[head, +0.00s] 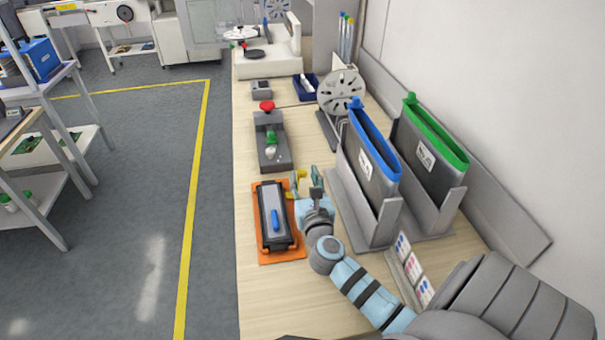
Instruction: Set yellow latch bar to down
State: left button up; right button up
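A small yellow piece, apparently the yellow latch bar (301,174), shows at the far right corner of the orange plate (281,256). My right gripper (305,181) is right at it, with its fingers pointing away from me and a gap between them. The yellow piece shows in and just beyond that gap. I cannot tell whether the fingers touch it, and the gripper hides its lower part. On the orange plate sits a black-framed box with a grey lid (269,200) and a blue handle (275,220). My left gripper is not in view.
A grey box with a red button (266,106) and a green knob stands beyond the plate. Blue-rimmed (375,145) and green-rimmed (436,135) feeders in grey holders stand close on the right. Bare bench top (262,305) lies nearer me; the bench's left edge borders open floor.

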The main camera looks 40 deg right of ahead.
jog(key=shift+x, duration=1.15)
jog(key=shift+c, duration=0.6)
grip_shut()
jog(key=shift+a, duration=0.1)
